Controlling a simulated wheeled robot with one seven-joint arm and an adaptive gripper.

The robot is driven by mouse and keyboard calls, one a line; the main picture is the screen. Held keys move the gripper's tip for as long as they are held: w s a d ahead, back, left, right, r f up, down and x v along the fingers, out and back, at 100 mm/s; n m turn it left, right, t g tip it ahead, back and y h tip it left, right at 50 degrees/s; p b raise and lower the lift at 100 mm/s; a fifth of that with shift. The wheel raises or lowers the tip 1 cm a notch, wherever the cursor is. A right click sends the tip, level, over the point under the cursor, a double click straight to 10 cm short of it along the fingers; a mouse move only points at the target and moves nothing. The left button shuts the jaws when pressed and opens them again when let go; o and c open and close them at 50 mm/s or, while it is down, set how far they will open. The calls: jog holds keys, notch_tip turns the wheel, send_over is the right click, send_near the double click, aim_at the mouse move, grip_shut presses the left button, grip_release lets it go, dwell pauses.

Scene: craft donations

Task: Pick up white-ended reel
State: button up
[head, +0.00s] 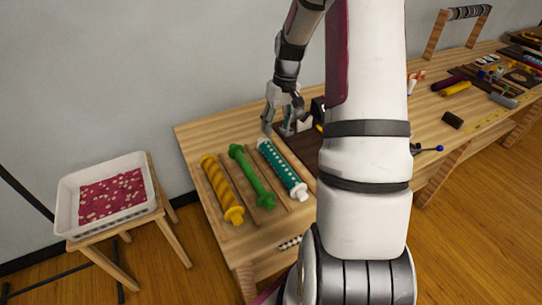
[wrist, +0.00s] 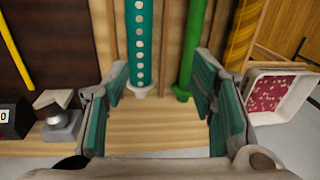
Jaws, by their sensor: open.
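The white-ended reel (head: 282,170) is a teal rod with white dots and white ends, lying on the left part of the wooden table. In the wrist view the reel (wrist: 140,42) points toward me, its white end near the left finger. My gripper (head: 279,124) is open and empty, at the reel's far end in the head view. In the wrist view the gap between the fingers (wrist: 162,78) takes in the white end and the end of the green reel (wrist: 188,55). I cannot tell the height of the fingers above the table.
The green reel (head: 252,177) and a yellow reel (head: 222,188) lie alongside, with wooden strips between. A dark board (wrist: 48,50) and a small grey-white device (wrist: 58,115) are left in the wrist view. A white tub (head: 66,206) stands on a stool.

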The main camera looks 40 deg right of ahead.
send_near(282, 162)
jog(key=shift+m+y, duration=0.3)
jog(key=shift+y, duration=0.1)
jog(key=f+b, duration=0.1)
jog(key=f, duration=0.2)
jog(key=f+b, duration=0.1)
jog(key=f, duration=0.1)
jog(key=shift+w+a+f, duration=0.1)
jog(key=shift+a+f, duration=0.1)
jog(key=shift+f, duration=0.2)
jog(key=shift+w+a+f+b, duration=0.15)
jog(key=shift+f+b, duration=0.25)
jog(key=shift+f, duration=0.65)
jog(key=shift+s+a+f+b, duration=0.1)
jog(key=shift+a+f+b, duration=0.25)
jog(key=shift+f, duration=0.7)
jog(key=shift+w+a+f+b, duration=0.1)
jog(key=shift+f+b, duration=0.4)
jog(key=shift+f, duration=0.55)
jog(key=shift+r, duration=0.1)
jog(key=shift+c, duration=0.2)
jog(key=c, duration=1.1)
jog(key=shift+o, duration=0.2)
